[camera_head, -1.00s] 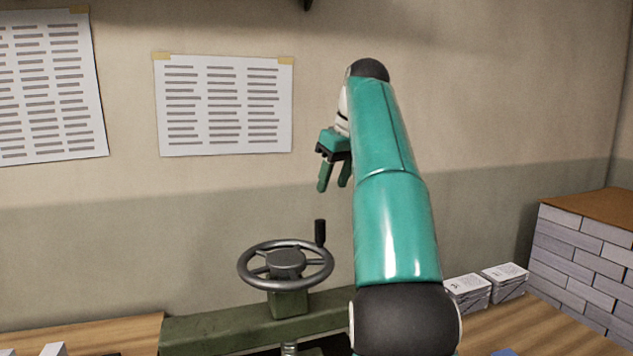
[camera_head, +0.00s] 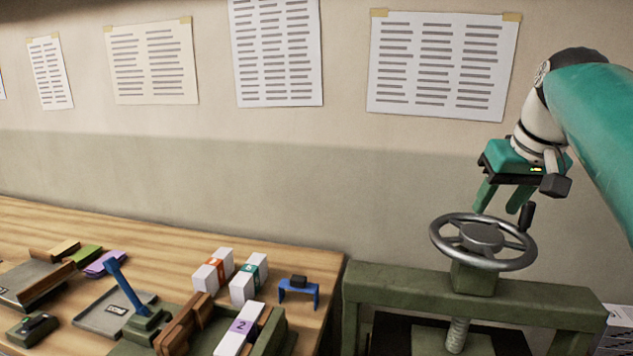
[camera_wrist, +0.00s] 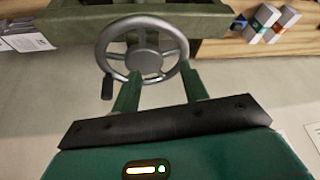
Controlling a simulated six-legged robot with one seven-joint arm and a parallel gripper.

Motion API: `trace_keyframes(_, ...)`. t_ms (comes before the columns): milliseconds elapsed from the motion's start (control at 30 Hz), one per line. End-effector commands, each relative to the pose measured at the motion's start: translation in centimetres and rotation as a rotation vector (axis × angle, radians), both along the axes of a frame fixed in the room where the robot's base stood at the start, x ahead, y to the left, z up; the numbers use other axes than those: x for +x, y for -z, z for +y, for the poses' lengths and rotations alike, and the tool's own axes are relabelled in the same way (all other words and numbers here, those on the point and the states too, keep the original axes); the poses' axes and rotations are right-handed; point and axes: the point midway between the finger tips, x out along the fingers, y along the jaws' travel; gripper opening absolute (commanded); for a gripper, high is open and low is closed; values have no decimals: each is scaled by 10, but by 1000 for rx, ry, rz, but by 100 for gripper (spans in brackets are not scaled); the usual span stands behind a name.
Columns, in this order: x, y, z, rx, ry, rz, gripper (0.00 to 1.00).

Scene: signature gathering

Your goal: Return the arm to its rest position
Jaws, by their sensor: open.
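My gripper (camera_head: 500,197) is in the right part of the head view, with two green fingers spread apart and pointing down. It is empty and hangs close above the grey handwheel (camera_head: 483,242) of the green press (camera_head: 470,290). In the wrist view the handwheel (camera_wrist: 142,50) shows beyond my gripper (camera_wrist: 160,88), between and past the fingers. The wheel's black knob (camera_head: 526,215) stands close to the fingers in the head view. I cannot tell whether they touch.
Printed sheets (camera_head: 443,65) hang on the wall behind.

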Motion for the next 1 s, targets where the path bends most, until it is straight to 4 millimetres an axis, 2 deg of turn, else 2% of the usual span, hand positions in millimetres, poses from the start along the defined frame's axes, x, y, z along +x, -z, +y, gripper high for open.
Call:
trace_keyframes(33,-10,9,13,1,-1,-2,44)
trace_keyframes(200,-40,44,48,-2,12,-10,44)
trace_keyframes(367,-72,84,76,-8,20,-19,44)
trace_keyframes(500,-102,124,98,-14,22,-29,44)
trace_keyframes(800,-163,213,131,-30,12,-56,44)
trace_keyframes(900,-174,231,135,-33,11,-62,44)
trace_keyframes(1000,-178,238,136,-34,11,-65,44)
